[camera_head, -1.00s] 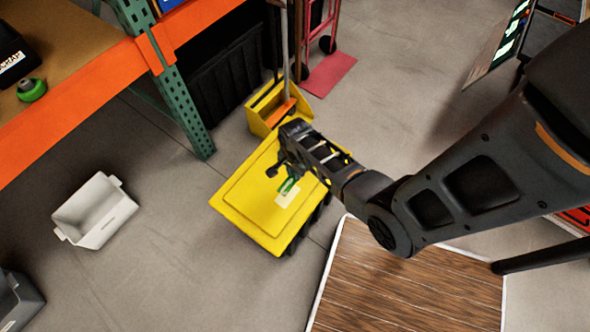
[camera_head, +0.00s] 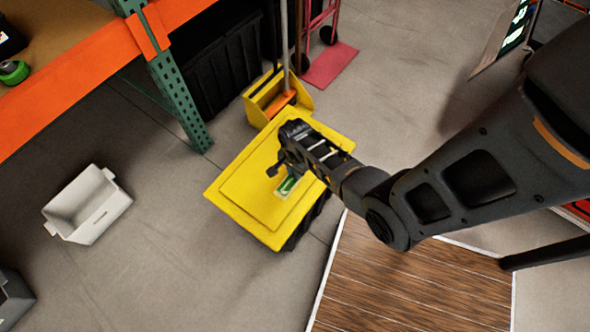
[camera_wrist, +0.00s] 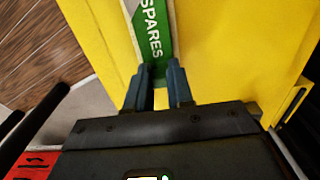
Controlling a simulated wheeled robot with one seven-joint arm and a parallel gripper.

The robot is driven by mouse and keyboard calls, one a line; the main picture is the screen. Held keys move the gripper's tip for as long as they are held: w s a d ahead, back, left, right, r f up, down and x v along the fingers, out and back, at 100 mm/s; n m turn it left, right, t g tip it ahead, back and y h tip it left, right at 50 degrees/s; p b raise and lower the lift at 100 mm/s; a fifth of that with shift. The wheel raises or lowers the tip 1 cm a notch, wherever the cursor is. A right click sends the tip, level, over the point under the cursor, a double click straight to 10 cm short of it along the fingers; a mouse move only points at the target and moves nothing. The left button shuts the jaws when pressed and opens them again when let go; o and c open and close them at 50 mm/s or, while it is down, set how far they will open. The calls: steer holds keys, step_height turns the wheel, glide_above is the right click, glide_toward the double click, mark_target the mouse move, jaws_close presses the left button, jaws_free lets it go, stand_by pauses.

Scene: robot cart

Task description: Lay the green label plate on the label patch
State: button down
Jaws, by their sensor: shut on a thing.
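The green label plate (camera_wrist: 152,30) reads SPARES in white. It sits between my fingertips, and my gripper (camera_wrist: 160,85) is shut on its near end. In the head view the green plate (camera_head: 288,184) shows below my gripper (camera_head: 283,173), over the pale label patch (camera_head: 280,193). The patch lies on the yellow lid (camera_head: 240,197) of the cart. Thin pale strips of the patch show along the plate's sides in the wrist view. I cannot tell whether the plate touches the patch.
A yellow open bin (camera_head: 258,108) with a long handle stands behind the lid. A white crate (camera_head: 88,205) is on the floor at left. An orange and green rack (camera_head: 178,100) stands at upper left. A wood-topped surface (camera_head: 400,285) lies at lower right.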

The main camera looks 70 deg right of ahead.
steer(key=shift+f+b, duration=0.35)
steer(key=shift+f, duration=0.1)
stand_by(0.5)
steer(key=c, duration=0.9)
jaws_free()
steer(key=shift+r, duration=0.15)
step_height(320, 180, up, 3)
steer(key=p, duration=0.3)
step_height(320, 180, up, 8)
steer(key=p, duration=0.1)
steer(key=shift+f+p, duration=0.25)
steer(key=shift+p, duration=0.1)
